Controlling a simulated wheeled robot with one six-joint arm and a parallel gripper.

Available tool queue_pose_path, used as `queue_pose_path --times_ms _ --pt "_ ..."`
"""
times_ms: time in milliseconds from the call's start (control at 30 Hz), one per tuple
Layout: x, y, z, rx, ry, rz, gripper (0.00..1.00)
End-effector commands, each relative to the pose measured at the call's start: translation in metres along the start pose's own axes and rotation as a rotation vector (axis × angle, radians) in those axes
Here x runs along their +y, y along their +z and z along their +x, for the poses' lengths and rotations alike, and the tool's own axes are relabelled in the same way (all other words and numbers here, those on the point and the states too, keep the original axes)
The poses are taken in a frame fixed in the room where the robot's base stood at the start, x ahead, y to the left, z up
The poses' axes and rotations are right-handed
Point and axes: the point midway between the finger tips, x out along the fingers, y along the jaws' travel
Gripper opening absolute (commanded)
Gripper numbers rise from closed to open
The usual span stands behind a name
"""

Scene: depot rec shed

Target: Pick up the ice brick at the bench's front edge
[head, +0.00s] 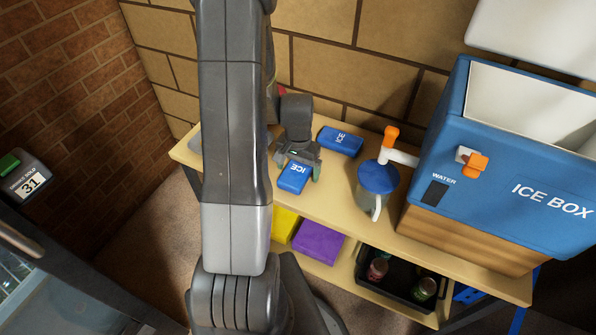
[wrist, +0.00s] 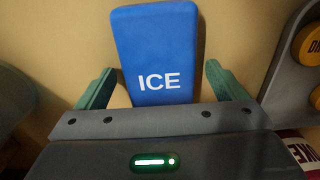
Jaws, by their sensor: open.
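A blue ice brick (head: 293,178) with white ICE lettering lies at the bench's front edge in the head view. My gripper (head: 298,166) is low over its rear part, with the jaws open. In the wrist view the blue brick (wrist: 155,45) lies between and beyond the two green fingers of my gripper (wrist: 159,78), with a gap on each side. Its near end is hidden behind the gripper body. A second blue ice brick (head: 341,141) lies farther back on the bench, to the right of my gripper.
A blue-lidded jug (head: 378,180) stands under the orange-handled tap, right of the bricks. The blue ice box (head: 500,165) fills the bench's right end. Yellow (head: 285,224) and purple (head: 318,243) items and a black crate (head: 365,285) with bottles sit below. A grey panel with yellow discs (wrist: 309,45) shows at right in the wrist view.

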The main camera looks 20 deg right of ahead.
Motion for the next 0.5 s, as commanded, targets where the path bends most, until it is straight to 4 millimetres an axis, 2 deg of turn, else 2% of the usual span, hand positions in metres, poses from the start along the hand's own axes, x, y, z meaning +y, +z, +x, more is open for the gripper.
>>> queue_pose_path --times_ms 200,500 --pt "0.0001 0.0 0.0002 0.0 0.0 0.0 0.89" --pt "0.0 -0.0002 -0.0003 0.001 0.0 0.0 0.33"
